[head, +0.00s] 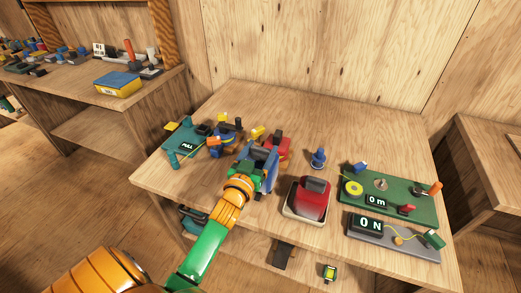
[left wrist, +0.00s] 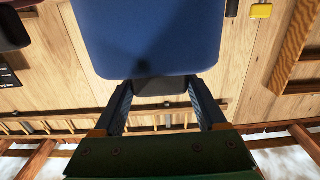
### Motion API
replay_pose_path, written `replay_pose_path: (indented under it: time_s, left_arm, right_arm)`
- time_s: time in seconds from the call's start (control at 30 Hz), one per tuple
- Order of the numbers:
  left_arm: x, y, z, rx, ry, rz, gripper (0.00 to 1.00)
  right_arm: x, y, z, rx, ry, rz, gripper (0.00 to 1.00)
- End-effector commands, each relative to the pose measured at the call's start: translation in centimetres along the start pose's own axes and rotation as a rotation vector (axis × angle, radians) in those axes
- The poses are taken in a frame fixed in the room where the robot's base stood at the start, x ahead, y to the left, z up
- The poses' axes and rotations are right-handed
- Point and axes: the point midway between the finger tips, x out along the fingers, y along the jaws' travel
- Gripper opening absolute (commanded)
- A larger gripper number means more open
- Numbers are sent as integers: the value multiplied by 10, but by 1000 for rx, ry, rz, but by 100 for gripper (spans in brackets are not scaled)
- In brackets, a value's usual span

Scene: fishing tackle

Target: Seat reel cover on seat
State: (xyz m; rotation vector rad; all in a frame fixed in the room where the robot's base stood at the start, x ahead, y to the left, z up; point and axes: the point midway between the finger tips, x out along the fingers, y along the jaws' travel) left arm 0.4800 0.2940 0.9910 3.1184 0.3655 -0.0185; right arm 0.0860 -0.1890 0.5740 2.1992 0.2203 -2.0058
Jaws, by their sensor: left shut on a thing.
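My left gripper (head: 262,160) is over the middle of the table. It is shut on the dark grip of a blue cover (head: 272,172), which looks like the reel cover. In the left wrist view the blue cover (left wrist: 150,35) fills the upper middle, with its dark grip (left wrist: 160,86) between my two fingers. A red block with a dark top (head: 309,197) sits in a pale tray (head: 291,210) to the right. A red piece (head: 284,147) is just behind the gripper, partly hidden. I cannot tell which piece is the seat. My right gripper does not show.
A teal board (head: 181,140) and a blue-and-orange reel (head: 228,132) stand at left. A blue knob-shaped piece (head: 318,158) stands behind the tray. A green board (head: 411,210) and a grey board (head: 380,245) lie at right. The table's back middle is clear.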

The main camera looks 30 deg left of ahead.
Motion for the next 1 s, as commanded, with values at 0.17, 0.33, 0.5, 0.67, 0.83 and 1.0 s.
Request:
replay_pose_path:
  time_s: [0.17, 0.33, 0.5, 0.67, 0.83, 1.0]
  left_arm:
    - [0, 0, 6, 0, 0, 0, 0]
    - [0, 0, 10, 0, 0, 0, 0]
    - [0, 0, 14, -1, 0, 0, 0]
    - [0, 0, 18, -1, 0, 0, 0]
    - [0, 0, 22, -1, 0, 0, 0]
    - [0, 0, 26, -1, 0, 0, 0]
  right_arm:
    - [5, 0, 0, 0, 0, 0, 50]
    - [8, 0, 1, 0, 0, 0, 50]
    - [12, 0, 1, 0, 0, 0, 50]
    - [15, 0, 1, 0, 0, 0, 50]
    - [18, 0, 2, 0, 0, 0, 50]
    - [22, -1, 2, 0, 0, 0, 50]
